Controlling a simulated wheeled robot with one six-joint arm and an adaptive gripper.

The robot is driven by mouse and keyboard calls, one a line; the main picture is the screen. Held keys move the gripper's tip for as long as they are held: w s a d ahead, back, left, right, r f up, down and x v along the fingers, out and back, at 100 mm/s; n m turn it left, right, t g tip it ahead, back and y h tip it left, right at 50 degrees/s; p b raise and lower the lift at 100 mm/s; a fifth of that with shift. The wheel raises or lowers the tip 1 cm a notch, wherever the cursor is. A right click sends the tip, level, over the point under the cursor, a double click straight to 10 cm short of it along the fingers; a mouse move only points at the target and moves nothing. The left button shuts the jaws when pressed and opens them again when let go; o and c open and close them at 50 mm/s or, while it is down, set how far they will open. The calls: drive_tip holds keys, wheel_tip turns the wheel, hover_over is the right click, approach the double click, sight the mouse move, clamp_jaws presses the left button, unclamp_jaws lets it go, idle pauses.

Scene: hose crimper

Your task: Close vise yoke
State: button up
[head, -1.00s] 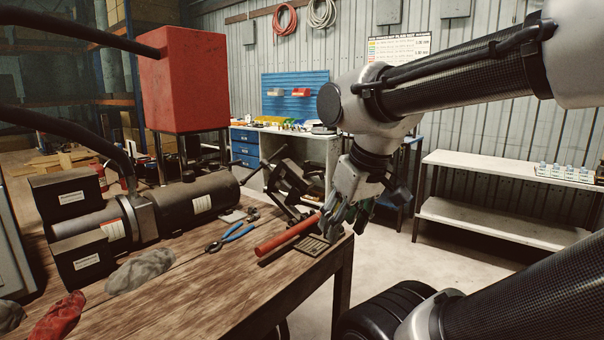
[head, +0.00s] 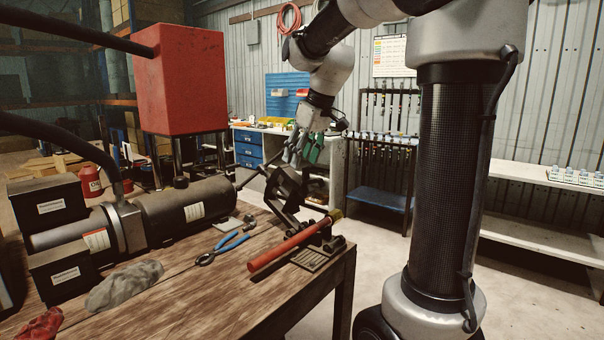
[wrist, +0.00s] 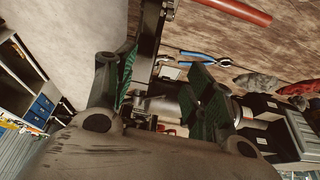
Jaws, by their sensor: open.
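The vise yoke (head: 284,190) is a dark angular metal frame, tilted up and open at the far right corner of the workbench. A red hose (head: 283,250) with a brass-coloured end lies across the vise base (head: 318,257) below it. My gripper (head: 302,150), with green finger pads, is above and just behind the yoke in the head view. It is open and empty. In the wrist view, dark vise metal (wrist: 148,45) shows between and beyond the spread fingers (wrist: 165,88). Whether a finger touches the yoke I cannot tell.
Blue-handled pliers (head: 228,243), a grey rag (head: 124,285) and a dark cylindrical machine (head: 185,210) are on the wooden workbench (head: 190,295). A red box (head: 180,80) stands behind. Open floor lies right of the bench.

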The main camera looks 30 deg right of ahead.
sight(293, 173)
drive_tip(key=w, duration=0.1)
drive_tip(key=w+d, duration=0.1)
drive_tip(key=w, duration=0.1)
drive_tip(key=shift+w+d+f, duration=0.1)
drive_tip(key=shift+w+f, duration=0.05)
drive_tip(key=shift+f, duration=0.05)
drive_tip(key=x, duration=0.7)
drive_tip(key=shift+w+f, duration=0.15)
drive_tip(key=shift+f, duration=0.1)
clamp_jaws()
